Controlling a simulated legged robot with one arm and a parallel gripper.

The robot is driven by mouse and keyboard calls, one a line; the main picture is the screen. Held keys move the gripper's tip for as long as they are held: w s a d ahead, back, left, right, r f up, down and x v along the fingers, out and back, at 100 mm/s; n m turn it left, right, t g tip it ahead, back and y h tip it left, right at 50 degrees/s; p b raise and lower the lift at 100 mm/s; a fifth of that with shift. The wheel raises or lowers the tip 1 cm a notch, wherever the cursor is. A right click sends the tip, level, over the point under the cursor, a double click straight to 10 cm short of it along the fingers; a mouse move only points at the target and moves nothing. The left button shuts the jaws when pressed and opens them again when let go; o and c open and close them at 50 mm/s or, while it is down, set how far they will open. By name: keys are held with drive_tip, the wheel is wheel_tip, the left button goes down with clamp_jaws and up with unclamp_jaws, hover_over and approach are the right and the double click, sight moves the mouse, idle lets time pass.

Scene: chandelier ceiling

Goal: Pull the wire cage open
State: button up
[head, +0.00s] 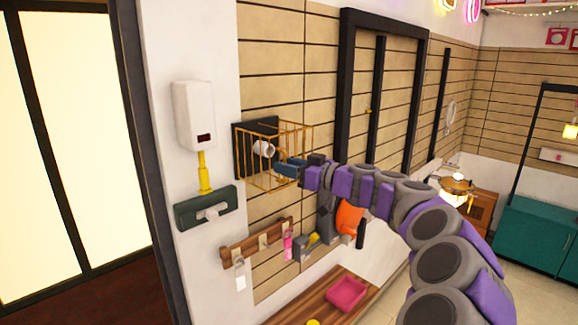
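The wire cage (262,172) is an orange-gold wire box on a dark back plate (241,150) fixed to the wood-slat wall. A white rounded object (263,148) shows inside it through the wires. My gripper (284,168) has blue fingers and reaches in from the right at the cage's front right side. The fingertips overlap the wires in this view. I cannot tell whether they touch or grip a wire, or how far apart they are. The cage appears closed around the white object, though my gripper hides part of its front.
Left of the cage are a white dispenser (194,115) and a dark green wall holder (206,208). Below are a wooden hook rack (256,242), an orange tool (349,218) and a wooden shelf with a pink tray (346,294). Open floor and a teal cabinet (540,235) lie right.

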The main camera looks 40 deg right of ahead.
drive_tip(key=shift+d, duration=0.2)
drive_tip(key=shift+d, duration=0.1)
drive_tip(key=shift+c, duration=0.3)
drive_tip(key=shift+f, duration=0.1)
drive_tip(key=shift+c, duration=0.7)
drive_tip(key=shift+a, duration=0.2)
clamp_jaws()
drive_tip(key=shift+d, duration=0.1)
